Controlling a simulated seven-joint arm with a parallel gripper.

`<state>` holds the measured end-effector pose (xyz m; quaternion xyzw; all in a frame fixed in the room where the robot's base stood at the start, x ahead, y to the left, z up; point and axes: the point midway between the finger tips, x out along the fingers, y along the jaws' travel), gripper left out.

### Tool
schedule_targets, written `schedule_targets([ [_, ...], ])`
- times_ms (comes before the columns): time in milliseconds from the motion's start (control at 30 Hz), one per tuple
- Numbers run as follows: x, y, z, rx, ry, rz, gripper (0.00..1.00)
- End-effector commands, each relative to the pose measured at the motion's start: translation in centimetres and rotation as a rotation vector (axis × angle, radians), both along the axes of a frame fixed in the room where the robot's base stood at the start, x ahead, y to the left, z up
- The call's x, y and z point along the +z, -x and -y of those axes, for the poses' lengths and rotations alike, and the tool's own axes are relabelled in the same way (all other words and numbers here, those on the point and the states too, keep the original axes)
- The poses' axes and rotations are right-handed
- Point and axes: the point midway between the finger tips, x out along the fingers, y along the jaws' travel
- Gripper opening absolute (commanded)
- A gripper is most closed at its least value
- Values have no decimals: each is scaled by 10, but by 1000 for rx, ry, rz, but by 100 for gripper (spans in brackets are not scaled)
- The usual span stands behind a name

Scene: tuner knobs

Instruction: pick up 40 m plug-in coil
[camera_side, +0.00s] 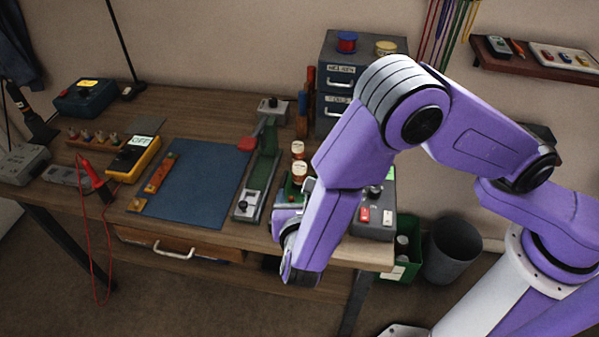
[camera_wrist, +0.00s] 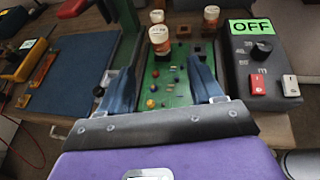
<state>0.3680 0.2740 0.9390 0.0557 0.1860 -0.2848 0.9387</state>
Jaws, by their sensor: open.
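Several amber coils with pale tops stand around the far end of a green circuit board (camera_wrist: 150,100). In the wrist view, the nearest coil (camera_wrist: 159,42) stands on the board, another coil (camera_wrist: 157,17) is behind it, and a third coil (camera_wrist: 210,18) is to the right. Their labels are too small to read, so I cannot tell which is the 40 m one. The side view shows two of the coils (camera_side: 299,172), one behind the other. My gripper (camera_wrist: 163,78) is open and empty over the board, with its fingers apart, short of the nearest coil.
A blue mat (camera_side: 195,185) and a yellow meter (camera_side: 134,158) lie to the left. A drawer cabinet (camera_side: 335,80) stands at the back.

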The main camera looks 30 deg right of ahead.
Motion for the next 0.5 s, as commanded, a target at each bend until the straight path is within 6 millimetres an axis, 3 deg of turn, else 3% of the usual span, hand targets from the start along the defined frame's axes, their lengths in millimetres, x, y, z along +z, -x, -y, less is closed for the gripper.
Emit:
schedule_targets([
  [300,-23,-47,32,-4,-1,-1,65],
  [500,-33,-66,45,-1,-2,-1,65],
])
